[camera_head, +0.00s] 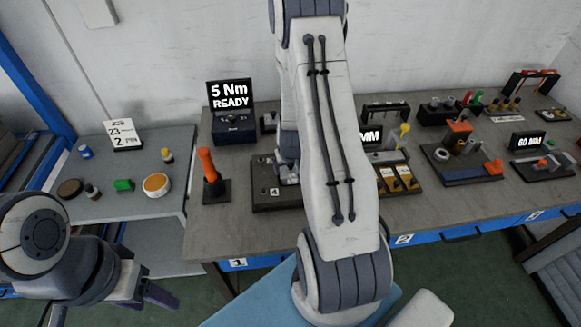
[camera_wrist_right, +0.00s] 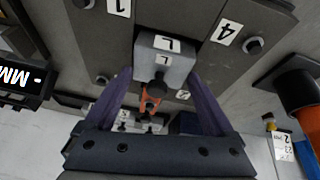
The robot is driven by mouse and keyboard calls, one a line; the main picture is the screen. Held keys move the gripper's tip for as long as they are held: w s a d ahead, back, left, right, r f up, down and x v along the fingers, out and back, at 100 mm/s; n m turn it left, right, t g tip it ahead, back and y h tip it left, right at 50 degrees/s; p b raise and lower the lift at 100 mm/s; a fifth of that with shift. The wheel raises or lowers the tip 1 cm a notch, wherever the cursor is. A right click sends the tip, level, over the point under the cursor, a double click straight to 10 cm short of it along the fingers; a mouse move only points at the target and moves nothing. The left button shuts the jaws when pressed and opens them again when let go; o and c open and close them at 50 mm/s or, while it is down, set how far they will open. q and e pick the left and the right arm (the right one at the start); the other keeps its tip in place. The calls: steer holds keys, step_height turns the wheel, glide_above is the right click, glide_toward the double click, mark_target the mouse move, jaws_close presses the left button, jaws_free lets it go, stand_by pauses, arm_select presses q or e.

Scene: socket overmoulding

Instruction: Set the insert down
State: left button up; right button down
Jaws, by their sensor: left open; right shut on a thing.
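The insert (camera_wrist_right: 166,60) is a small grey metal block with dark letter marks and a dark round knob on its near face. In the right wrist view my right gripper (camera_wrist_right: 160,88) is shut on it, one purple finger at each side. The block is over the dark fixture plate (camera_wrist_right: 240,70), between the labels 1 and 4. I cannot tell whether it touches the plate. In the head view the plate (camera_head: 268,200) shows at the table's left part, and my right arm hides most of the right gripper and insert. My left gripper (camera_head: 155,291) is open and empty at lower left.
A torque display (camera_head: 230,95) reads 5 Nm READY behind the plate. An orange-handled tool (camera_head: 208,168) stands in a holder left of it. A side table (camera_head: 130,209) holds jars and a green part. Fixtures crowd the bench's right. The bench's front left is clear.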

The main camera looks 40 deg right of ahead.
steer(key=shift+f, duration=0.35)
steer(key=shift+f, duration=0.1)
jaws_free()
